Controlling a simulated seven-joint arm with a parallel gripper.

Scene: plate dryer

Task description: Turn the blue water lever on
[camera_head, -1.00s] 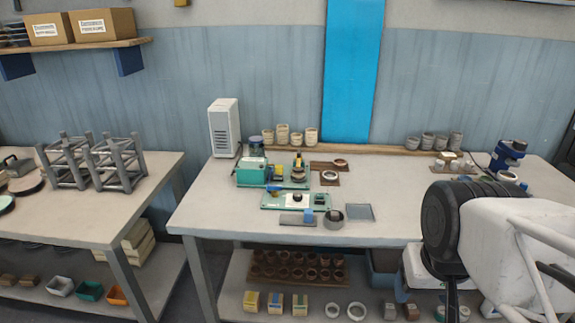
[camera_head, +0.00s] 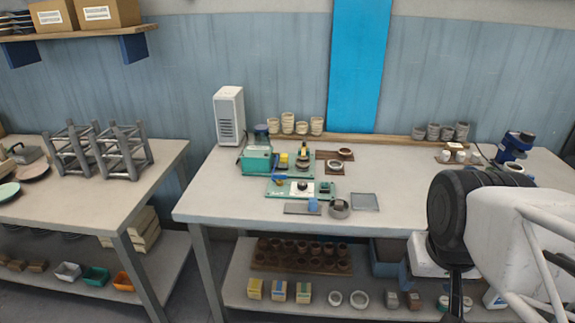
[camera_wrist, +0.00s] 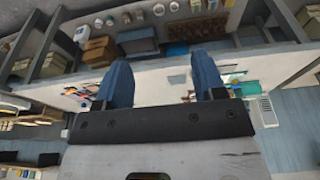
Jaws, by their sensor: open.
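A small blue part (camera_head: 280,177), which looks like the lever, sits low on the front of a teal and green device (camera_head: 257,160) on the middle table. It is too small to tell which way it is turned. My gripper (camera_wrist: 163,80) shows in the wrist view with two blue fingers spread wide and nothing between them. In the head view my arm is at the right, in front of the table, well apart from the device. The fingertips cannot be made out there.
A white vented unit (camera_head: 229,115) stands behind the device. A green board (camera_head: 300,189), a blue block (camera_head: 313,204), a grey ring (camera_head: 340,209) and a flat grey plate (camera_head: 365,202) lie in front of it. A blue machine (camera_head: 515,148) stands at the right. The table's right front is clear.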

